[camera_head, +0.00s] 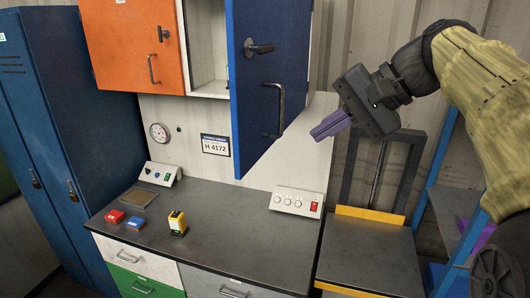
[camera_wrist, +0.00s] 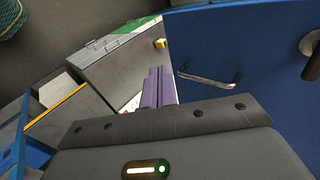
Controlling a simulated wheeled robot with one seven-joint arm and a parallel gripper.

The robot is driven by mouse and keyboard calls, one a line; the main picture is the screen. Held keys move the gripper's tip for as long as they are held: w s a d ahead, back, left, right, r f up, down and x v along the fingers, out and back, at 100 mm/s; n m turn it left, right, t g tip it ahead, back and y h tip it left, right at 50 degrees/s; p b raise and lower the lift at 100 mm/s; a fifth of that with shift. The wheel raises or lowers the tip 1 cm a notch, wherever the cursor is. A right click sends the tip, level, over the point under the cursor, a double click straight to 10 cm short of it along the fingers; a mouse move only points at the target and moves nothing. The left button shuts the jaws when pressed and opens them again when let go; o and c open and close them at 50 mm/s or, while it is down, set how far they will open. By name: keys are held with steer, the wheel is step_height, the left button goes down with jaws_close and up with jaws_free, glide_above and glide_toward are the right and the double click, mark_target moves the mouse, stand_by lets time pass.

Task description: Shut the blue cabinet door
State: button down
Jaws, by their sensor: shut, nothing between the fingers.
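The blue cabinet door (camera_head: 268,75) stands open, swung out from the wall cabinet above the counter. It has a dark lever handle (camera_head: 260,47) near the top and a long bar handle (camera_head: 277,110) lower down. My gripper (camera_head: 331,124) is to the right of the door, apart from it, with its purple fingers pointing left and down. The fingers are together and empty. In the wrist view the blue door (camera_wrist: 245,60) fills the upper right, with the bar handle (camera_wrist: 208,79) to the right of my fingers (camera_wrist: 158,88).
An orange cabinet door (camera_head: 133,45) is left of the open white compartment (camera_head: 205,45). Below is a grey counter (camera_head: 215,235) with small boxes, a yellow device (camera_head: 177,222) and a switch panel (camera_head: 296,202). Blue lockers (camera_head: 60,130) stand left; a grey lift-like stand (camera_head: 370,255) stands right.

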steer(key=p, duration=0.2)
glide_toward(251, 161)
step_height(251, 161, down, 3)
steer(key=a, duration=0.1)
steer(key=w+a+p, duration=0.1)
steer(key=a+p, duration=0.1)
steer(key=shift+w+a+f, duration=0.1)
steer(key=shift+w+f, duration=0.1)
steer(key=shift+f, duration=0.2)
steer(key=shift+w+a+f, duration=0.15)
steer(key=shift+w+a, duration=0.05)
steer(key=shift+a, duration=0.2)
